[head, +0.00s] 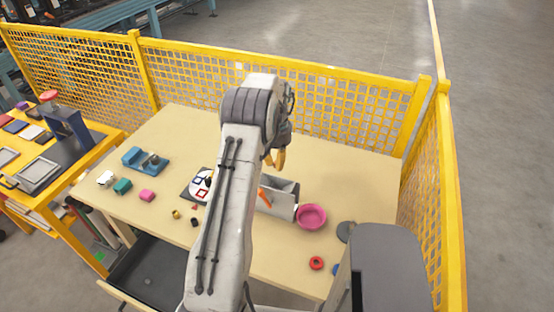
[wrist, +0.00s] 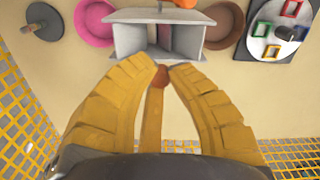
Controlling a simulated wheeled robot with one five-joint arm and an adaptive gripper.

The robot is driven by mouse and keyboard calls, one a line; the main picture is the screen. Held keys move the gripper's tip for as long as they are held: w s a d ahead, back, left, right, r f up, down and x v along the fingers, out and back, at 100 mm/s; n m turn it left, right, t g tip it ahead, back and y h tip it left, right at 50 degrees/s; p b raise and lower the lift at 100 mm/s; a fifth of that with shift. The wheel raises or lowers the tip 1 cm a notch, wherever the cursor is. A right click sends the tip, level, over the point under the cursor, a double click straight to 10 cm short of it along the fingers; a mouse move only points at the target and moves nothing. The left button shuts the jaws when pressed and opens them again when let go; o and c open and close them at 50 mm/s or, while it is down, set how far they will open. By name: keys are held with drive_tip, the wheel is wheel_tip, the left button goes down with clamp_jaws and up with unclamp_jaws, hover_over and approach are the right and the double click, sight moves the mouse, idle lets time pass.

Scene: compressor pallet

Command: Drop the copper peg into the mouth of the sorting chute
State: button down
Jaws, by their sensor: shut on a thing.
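My gripper (wrist: 161,68) is shut on the copper peg (wrist: 160,77), and its rounded brown end shows between the yellow fingertips in the wrist view. In the head view my gripper (head: 276,158) is over the table, just behind the chute, and the peg cannot be made out. The grey sorting chute (head: 284,193) stands on the table. In the wrist view the chute (wrist: 129,40) lies just beyond the fingertips, with its open, divided inside showing. I cannot tell how high the peg is above it.
A pink bowl (head: 312,217) and a brown bowl (wrist: 223,27) flank the chute. A board with coloured square frames (wrist: 275,35) is beside the brown bowl. A red ring (head: 316,263) lies near the front. Yellow mesh fencing (head: 330,95) borders the table; its back right is clear.

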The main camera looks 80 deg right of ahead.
drive_tip(key=shift+a, duration=0.45)
drive_tip(key=shift+f, duration=0.15)
idle(0.3)
drive_tip(key=shift+f+b, duration=2.05)
drive_tip(key=shift+f, duration=0.5)
drive_tip(key=c, duration=1.2)
unclamp_jaws()
drive_tip(key=r, duration=1.2)
drive_tip(key=shift+s+d, duration=0.1)
drive_tip(key=shift+d, duration=0.25)
drive_tip(key=shift+d, duration=0.1)
